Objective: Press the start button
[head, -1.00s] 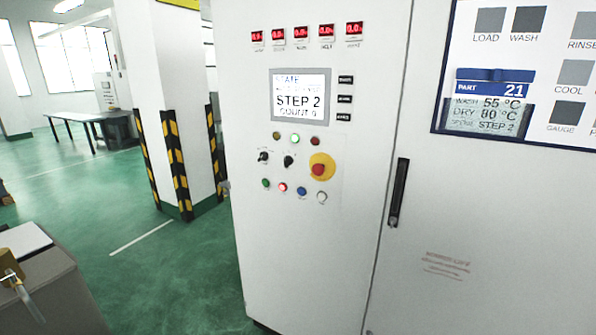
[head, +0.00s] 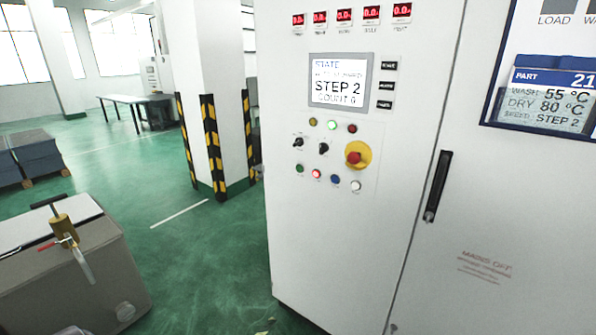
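A white control cabinet (head: 330,240) stands in the middle of the head view. Its panel has a row of small round buttons: a green button (head: 299,168), a red lit button (head: 316,173), a blue button (head: 335,179) and a white button (head: 355,186). The labels are too small to read, so the green one is not confirmed as the start button. A red emergency stop (head: 354,157) on a yellow disc sits above them. Two black selector knobs and several indicator lamps are higher up; the middle lamp glows green. The screen (head: 338,82) reads STEP 2. Neither gripper is in view.
A grey box-like unit (head: 75,275) with a brass valve (head: 63,228) stands at lower left. A pillar with yellow-black guards (head: 213,150) stands behind, left of the cabinet. A black door handle (head: 437,186) sticks out at right. Green floor between box and cabinet is clear.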

